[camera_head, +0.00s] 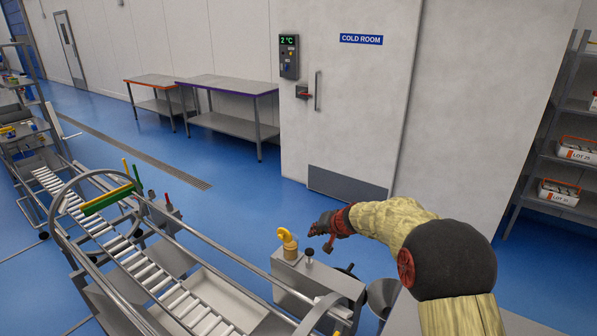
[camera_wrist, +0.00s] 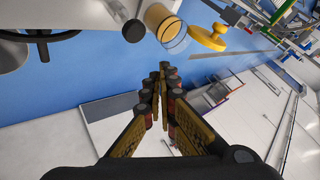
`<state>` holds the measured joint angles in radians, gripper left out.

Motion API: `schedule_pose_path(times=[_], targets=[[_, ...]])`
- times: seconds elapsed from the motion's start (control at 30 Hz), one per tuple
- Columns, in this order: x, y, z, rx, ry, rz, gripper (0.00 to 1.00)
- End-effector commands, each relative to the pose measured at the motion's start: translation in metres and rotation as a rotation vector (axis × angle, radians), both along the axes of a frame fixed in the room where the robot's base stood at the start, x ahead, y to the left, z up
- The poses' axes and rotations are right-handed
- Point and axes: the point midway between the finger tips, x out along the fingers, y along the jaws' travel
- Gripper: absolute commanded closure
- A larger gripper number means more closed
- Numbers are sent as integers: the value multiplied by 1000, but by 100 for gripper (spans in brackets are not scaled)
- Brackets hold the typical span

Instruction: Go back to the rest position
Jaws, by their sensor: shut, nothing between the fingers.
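My gripper (camera_head: 322,230) is at the end of my outstretched arm, in the middle of the head view. It is in the air above and to the right of a grey machine box. In the wrist view my gripper (camera_wrist: 162,75) has its two fingers brought together at the tips, with nothing between them. No mark for a rest position shows in either view.
A yellow-topped fitting (camera_head: 287,241) and a black-knobbed lever (camera_head: 309,254) stand on the grey box (camera_head: 325,284) close to my gripper. A roller conveyor (camera_head: 130,250) with rails runs at left. Steel tables (camera_head: 230,88) and the cold room door (camera_head: 350,120) stand behind. Shelving (camera_head: 565,110) is at right.

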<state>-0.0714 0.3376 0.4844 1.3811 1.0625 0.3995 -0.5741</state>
Motion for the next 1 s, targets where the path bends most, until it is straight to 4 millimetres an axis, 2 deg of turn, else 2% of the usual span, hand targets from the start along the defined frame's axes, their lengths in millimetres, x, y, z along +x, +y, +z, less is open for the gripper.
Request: schedule_pose_path(times=[0.07, 0.17, 0.23, 0.3, 0.37, 0.6, 0.8, 1.0], targets=[[-8, 5, -5, 28, 41, -2, 100], [-38, 7, -32, 24, 131, 23, 100], [-67, 7, -48, 11, 200, 47, 100], [-101, 5, -49, -10, 263, 78, 100], [-131, 1, -43, -32, 306, 100, 100], [-243, -30, 1, -148, 412, 164, 100], [-323, -61, 37, -251, 442, 187, 100], [-394, -92, 65, -353, 438, 191, 100]])
